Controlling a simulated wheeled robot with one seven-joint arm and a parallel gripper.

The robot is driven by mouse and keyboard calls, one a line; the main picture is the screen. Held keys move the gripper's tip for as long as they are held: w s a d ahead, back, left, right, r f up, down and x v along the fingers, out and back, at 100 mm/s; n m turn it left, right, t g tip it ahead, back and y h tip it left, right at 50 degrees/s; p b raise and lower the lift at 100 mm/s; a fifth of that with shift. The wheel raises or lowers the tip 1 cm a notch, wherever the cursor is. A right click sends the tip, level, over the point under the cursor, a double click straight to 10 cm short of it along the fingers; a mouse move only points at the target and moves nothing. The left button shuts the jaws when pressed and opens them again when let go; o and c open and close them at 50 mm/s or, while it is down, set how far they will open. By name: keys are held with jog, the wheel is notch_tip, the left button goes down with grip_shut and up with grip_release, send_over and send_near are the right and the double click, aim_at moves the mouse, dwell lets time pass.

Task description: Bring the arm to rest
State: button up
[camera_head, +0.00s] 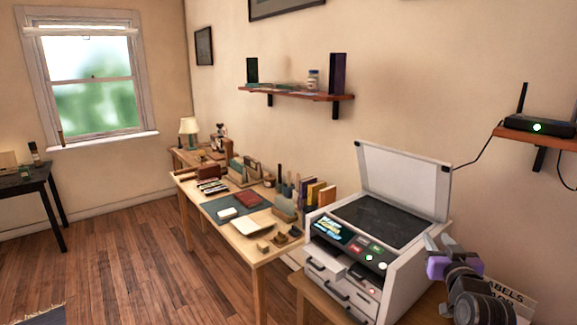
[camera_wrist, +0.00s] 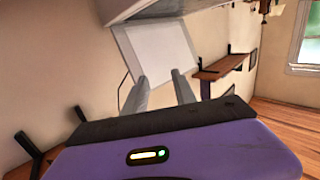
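My arm reaches in at the lower right of the head view, and my gripper (camera_head: 439,240), with its purple body, points up beside the right side of the printer. In the wrist view my gripper (camera_wrist: 160,78) shows two grey fingers standing apart with nothing between them. The printer (camera_head: 402,278) stands with its lid (camera_head: 403,180) raised and its dark glass bare. The raised lid also shows beyond my fingers in the wrist view (camera_wrist: 160,50).
A desk (camera_head: 262,250) with books and small items stands left of the printer. A box marked "LABELS" (camera_head: 512,298) lies close behind my arm. A wall shelf (camera_head: 300,94) and a router (camera_head: 540,125) are above. The wooden floor (camera_head: 110,270) at left is open.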

jog(key=s+a+f+t, duration=0.1)
jog(key=s+a+f, duration=0.15)
jog(key=s, duration=0.25)
jog(key=s+a+f, duration=0.2)
jog(key=s+f, duration=0.1)
jog(key=s, duration=0.2)
jog(key=s+a+f+g+y, duration=0.1)
jog(key=s+a, duration=0.3)
jog(key=s, duration=1.2)
jog(key=s+a+f+n+g+y, duration=0.1)
jog(key=s+a, duration=0.4)
jog(key=s, duration=1.1)
jog(key=s+a+f+g+y, duration=0.1)
jog(key=s+a, duration=0.3)
jog(key=s, duration=1.3)
jog(key=shift+a+f+n, duration=0.3)
jog(key=shift+a+f, duration=0.05)
jog(key=shift+f, duration=0.15)
